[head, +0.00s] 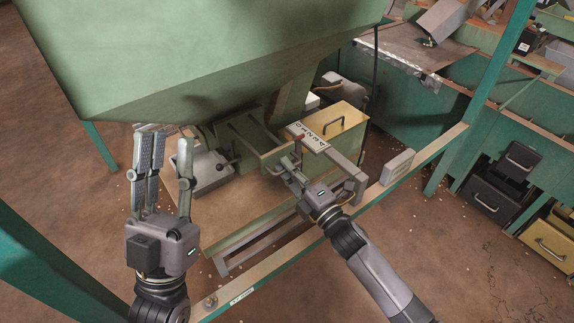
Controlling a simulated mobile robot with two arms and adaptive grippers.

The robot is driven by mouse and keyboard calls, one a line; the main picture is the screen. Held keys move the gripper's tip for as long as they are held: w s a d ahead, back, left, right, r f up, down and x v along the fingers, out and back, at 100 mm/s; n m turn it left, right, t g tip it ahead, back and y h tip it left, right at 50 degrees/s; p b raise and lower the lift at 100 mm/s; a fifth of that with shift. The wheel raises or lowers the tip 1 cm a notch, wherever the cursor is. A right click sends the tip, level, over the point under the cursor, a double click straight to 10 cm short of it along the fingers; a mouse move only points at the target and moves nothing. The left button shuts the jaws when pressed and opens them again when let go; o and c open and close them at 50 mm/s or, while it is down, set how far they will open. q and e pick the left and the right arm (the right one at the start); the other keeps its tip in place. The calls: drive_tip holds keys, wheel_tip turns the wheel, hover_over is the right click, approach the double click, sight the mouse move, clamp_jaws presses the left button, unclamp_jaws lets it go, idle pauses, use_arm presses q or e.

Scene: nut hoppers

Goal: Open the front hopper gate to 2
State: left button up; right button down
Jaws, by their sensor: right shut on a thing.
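The green hopper (200,50) fills the top of the head view. Under its outlet is a slide gate with a rod frame (245,125). A pale scale plate (308,137) with dark numbers lies beside the gate, with a small red marker (299,138) at its left end. The numbers are too small to read surely. My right gripper (290,166) is shut on the gate handle, just below the scale plate; its fingers hide most of the handle. My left gripper (168,137) is open and empty, raised in front of the hopper's lower left.
A yellow bin (342,128) with a dark handle stands behind the scale. A grey metal box (203,170) is beside the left gripper. A green rail (425,157) crosses in front. Black drawers (492,195) and a cluttered green bench are at right.

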drive_tip(key=c, duration=1.7)
unclamp_jaws()
drive_tip(key=v, duration=1.2)
